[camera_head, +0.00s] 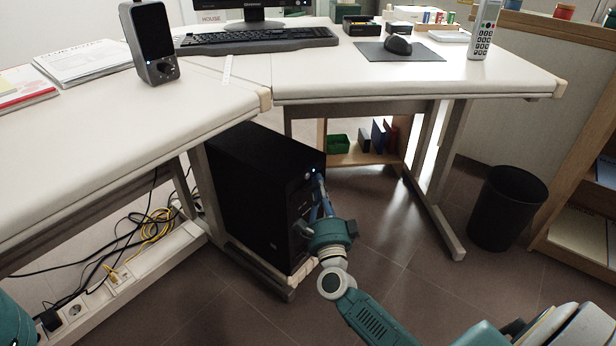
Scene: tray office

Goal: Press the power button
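The black computer tower (250,190) stands under the desk, with its narrow front panel facing right. A small round, pale-lit power button (308,175) shows near the top of that panel. My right gripper (318,181) is in front of the panel, its fingers pointing up toward the button. The fingers look closed together with nothing between them. The fingertips are beside the button; whether they touch it cannot be told. My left gripper is not in view.
A black waste bin (506,207) is farther right. Cables and a power strip (120,285) lie at the left.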

